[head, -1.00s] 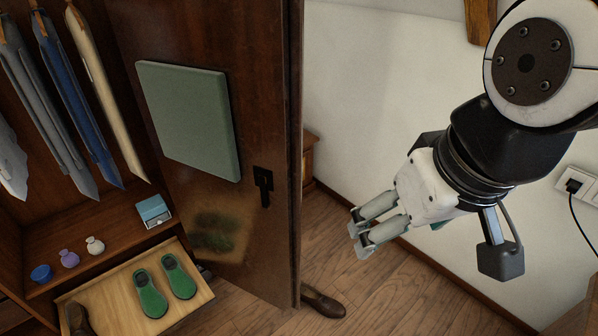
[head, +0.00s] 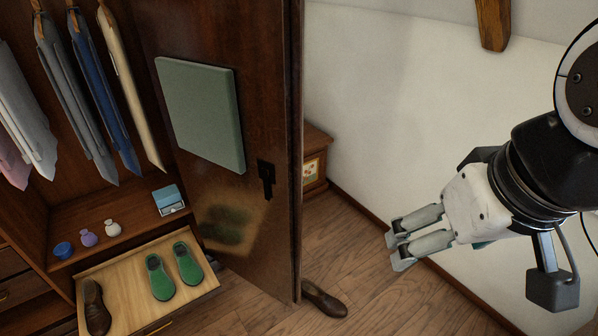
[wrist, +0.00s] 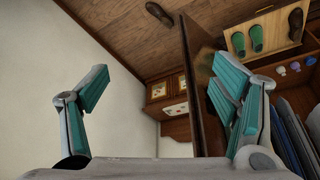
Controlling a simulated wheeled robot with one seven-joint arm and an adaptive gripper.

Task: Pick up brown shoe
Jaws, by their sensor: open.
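One brown shoe (head: 324,299) lies on the wooden floor by the lower edge of the open armoire door, which hides part of it; it also shows at the top of the wrist view (wrist: 158,13). Another brown shoe (head: 96,308) stands at the left in the pulled-out drawer (head: 124,283), beside a pair of green shoes (head: 160,278). It shows at the upper right of the wrist view (wrist: 296,22). My gripper (head: 395,251) is open and empty, held in the air to the right of the door, apart from both shoes.
The open armoire door (head: 258,225) stands between my gripper and the drawer. A small wooden cabinet (head: 315,160) is behind the door. The white wall (head: 400,100) is behind my arm.

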